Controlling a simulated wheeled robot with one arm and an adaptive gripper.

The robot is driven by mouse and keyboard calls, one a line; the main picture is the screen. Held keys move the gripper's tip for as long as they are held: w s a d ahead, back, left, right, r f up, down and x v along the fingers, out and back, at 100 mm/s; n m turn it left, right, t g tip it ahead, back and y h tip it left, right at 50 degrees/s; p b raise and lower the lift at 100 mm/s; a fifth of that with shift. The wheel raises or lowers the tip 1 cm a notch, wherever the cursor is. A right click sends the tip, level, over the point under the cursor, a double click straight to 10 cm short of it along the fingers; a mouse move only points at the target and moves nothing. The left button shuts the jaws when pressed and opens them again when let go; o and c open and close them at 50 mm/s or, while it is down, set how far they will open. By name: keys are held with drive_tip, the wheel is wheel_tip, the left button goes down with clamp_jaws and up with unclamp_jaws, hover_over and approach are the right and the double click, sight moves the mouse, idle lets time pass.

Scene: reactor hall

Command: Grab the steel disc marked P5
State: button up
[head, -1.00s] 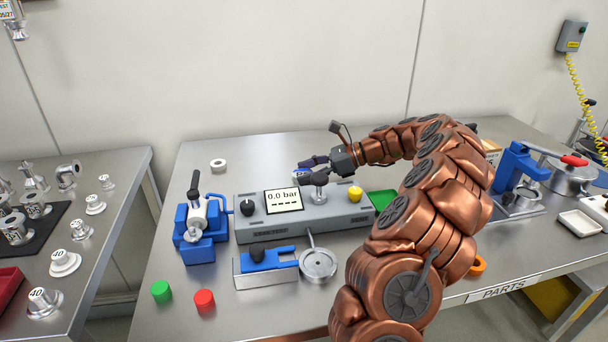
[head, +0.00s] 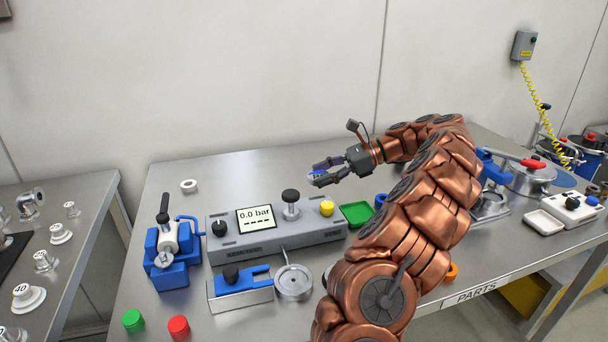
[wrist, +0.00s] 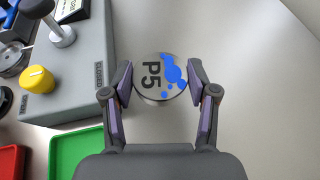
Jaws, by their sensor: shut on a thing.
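The steel disc marked P5 (wrist: 148,75) is round, with a black P5 and blue blotches on its top face. It sits between the two fingers of my gripper (wrist: 160,82) in the wrist view, with a finger pad against each side. In the head view my gripper (head: 320,173) is behind the grey gauge unit, shut on the disc, of which only a small blue and pale part shows between the fingers. The disc's height over the table is hard to judge.
The grey unit (head: 300,236) reading 0.0 bar stands in front of my gripper, with a yellow knob (head: 327,207) and a tall black-topped knob (head: 290,197). A green tray (head: 357,214) lies beside it. The table behind the unit is clear.

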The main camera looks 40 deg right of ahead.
drive_tip(key=p+v, duration=0.1)
drive_tip(key=v, duration=0.2)
drive_tip(key=shift+s+d+f+p, duration=0.1)
drive_tip(key=shift+s+f+p, duration=0.05)
drive_tip(key=shift+s+p, duration=0.15)
drive_tip(key=shift+s+d+p, duration=0.35)
drive_tip(key=shift+d+p, duration=0.1)
